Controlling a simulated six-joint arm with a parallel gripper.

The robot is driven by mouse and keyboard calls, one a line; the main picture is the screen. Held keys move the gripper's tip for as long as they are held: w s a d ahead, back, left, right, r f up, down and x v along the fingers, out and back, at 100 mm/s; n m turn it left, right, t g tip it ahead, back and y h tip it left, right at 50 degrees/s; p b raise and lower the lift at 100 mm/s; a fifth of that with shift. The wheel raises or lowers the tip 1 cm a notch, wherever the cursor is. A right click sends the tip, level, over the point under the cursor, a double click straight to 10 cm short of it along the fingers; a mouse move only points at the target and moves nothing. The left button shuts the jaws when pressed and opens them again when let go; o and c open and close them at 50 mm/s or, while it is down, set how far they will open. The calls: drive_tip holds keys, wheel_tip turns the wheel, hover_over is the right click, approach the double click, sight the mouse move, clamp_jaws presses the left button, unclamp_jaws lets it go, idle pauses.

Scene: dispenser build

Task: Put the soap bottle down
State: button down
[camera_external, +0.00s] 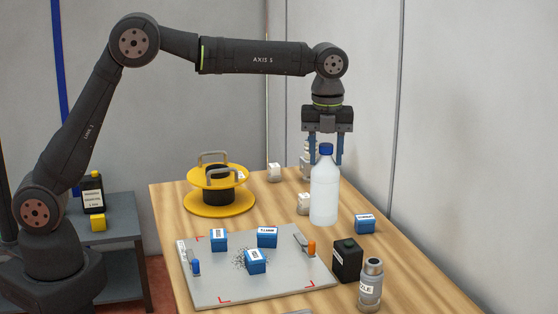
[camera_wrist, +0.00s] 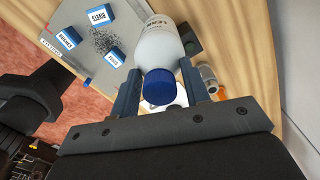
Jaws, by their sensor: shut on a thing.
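The soap bottle (camera_external: 324,200) is white with a blue cap and stands upright over the right part of the wooden table (camera_external: 390,258). My gripper (camera_external: 326,158) points straight down from above, with its blue fingers on either side of the cap and upper bottle. In the wrist view the bottle (camera_wrist: 158,48) lies between the two fingers of my gripper (camera_wrist: 163,88), which is shut on it. I cannot tell whether its base touches the table.
A grey board (camera_external: 205,287) with several blue boxes lies at the front left. A black box (camera_external: 347,262) and a metal nozzle (camera_external: 371,283) stand at front right. A yellow reel (camera_external: 219,203) stands at back left.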

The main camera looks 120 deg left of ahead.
drive_tip(key=w+d+r+n, duration=0.1)
drive_tip(key=d+n, duration=0.5)
drive_tip(key=d, duration=1.4)
drive_tip(key=w+d+r+n, duration=0.2)
drive_tip(key=d+n, duration=0.5)
drive_tip(key=d, duration=1.3)
drive_tip(key=shift+r, duration=0.3)
